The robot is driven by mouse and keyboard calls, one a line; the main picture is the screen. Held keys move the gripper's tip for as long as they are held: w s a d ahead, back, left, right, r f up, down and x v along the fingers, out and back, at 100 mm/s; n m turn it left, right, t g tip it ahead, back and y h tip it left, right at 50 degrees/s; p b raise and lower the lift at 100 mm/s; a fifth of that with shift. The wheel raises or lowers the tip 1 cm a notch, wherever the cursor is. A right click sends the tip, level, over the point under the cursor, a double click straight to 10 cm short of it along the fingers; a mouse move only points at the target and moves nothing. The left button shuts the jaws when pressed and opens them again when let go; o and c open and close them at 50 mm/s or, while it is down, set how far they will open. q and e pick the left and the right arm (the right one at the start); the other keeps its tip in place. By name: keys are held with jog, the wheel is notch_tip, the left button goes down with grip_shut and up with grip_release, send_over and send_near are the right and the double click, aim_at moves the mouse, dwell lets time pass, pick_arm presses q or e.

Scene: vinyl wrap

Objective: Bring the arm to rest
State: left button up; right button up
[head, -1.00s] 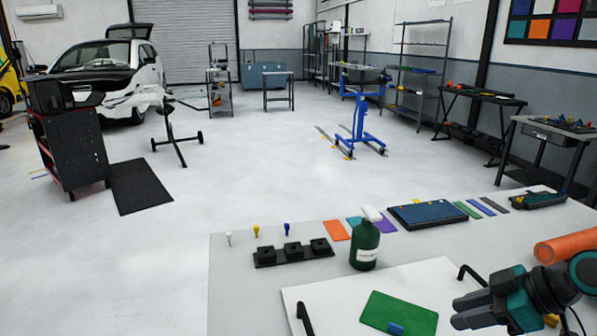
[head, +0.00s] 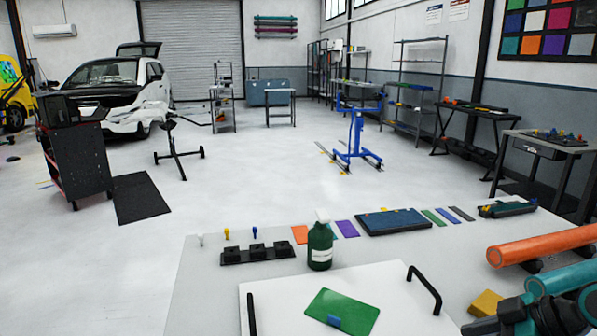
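My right gripper (head: 478,326) is at the bottom right corner, dark with teal parts on the arm behind it. It is partly cut off by the lower picture edge, and whether its fingers are open or shut cannot be made out. I see nothing held in it. It is at the right of the white board (head: 277,310), near a yellow block (head: 486,303). My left arm and gripper are not in view.
A green sheet (head: 345,309) with a blue piece (head: 334,321) lies on the board, between black handles. A green bottle (head: 320,247) and black holder (head: 257,254) stand behind. Orange (head: 540,245) and teal (head: 562,278) rolls lie close by the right gripper.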

jog(key=s+a+f+m+t+h, duration=0.1)
jog(key=s+a+f+m, duration=0.2)
jog(key=f, duration=0.6)
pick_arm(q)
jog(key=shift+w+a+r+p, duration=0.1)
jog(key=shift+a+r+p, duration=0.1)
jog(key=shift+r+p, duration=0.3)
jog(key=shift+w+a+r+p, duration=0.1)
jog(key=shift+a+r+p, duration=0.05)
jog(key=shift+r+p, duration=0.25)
pick_arm(e)
jog(key=s+a+f+m+t+h, duration=0.4)
jog(key=s+a+f, duration=0.4)
jog(key=a, duration=0.4)
jog(key=shift+s+a+m, duration=0.2)
jog(key=shift+s+m, duration=0.05)
jog(key=shift+m, duration=0.25)
